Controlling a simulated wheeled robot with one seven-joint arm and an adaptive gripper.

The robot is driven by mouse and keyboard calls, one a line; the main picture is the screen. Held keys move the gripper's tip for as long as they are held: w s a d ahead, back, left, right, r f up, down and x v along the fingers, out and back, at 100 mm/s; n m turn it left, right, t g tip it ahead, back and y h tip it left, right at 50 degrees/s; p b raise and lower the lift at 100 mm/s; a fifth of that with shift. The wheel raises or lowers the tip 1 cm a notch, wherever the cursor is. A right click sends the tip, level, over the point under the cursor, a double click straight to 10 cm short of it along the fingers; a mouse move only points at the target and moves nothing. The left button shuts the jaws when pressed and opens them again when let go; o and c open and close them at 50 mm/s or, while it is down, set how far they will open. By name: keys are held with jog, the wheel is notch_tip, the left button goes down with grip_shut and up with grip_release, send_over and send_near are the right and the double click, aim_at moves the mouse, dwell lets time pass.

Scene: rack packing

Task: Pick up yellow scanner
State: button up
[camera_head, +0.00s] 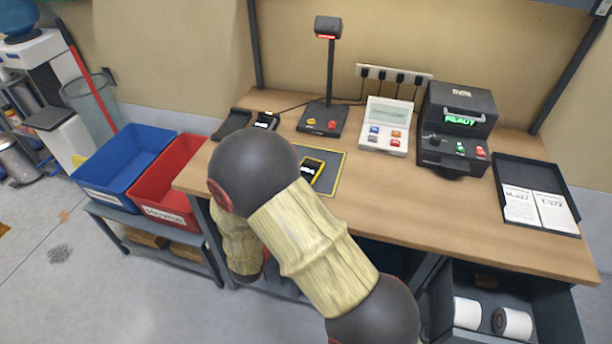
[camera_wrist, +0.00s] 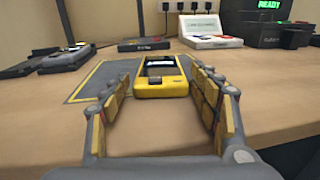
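The yellow scanner (camera_wrist: 161,78) lies flat on a grey mat with a yellow border (camera_wrist: 100,80) on the wooden table. It has a dark screen area and a yellow rim. In the wrist view my gripper (camera_wrist: 160,92) is open, with one finger on each side of the scanner's near end. I cannot tell whether either finger touches it. In the head view the scanner (camera_head: 312,168) shows just past my arm, which hides part of it and of the mat. My gripper is hidden there behind my arm.
On the table (camera_head: 440,215) stand a lamp-like stand (camera_head: 328,75), a white box with coloured buttons (camera_head: 388,125), a black machine with a green display (camera_head: 457,128) and a black tray with papers (camera_head: 512,170). Blue (camera_head: 125,165) and red (camera_head: 172,190) bins stand at the left.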

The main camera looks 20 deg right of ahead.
jog(key=c, duration=1)
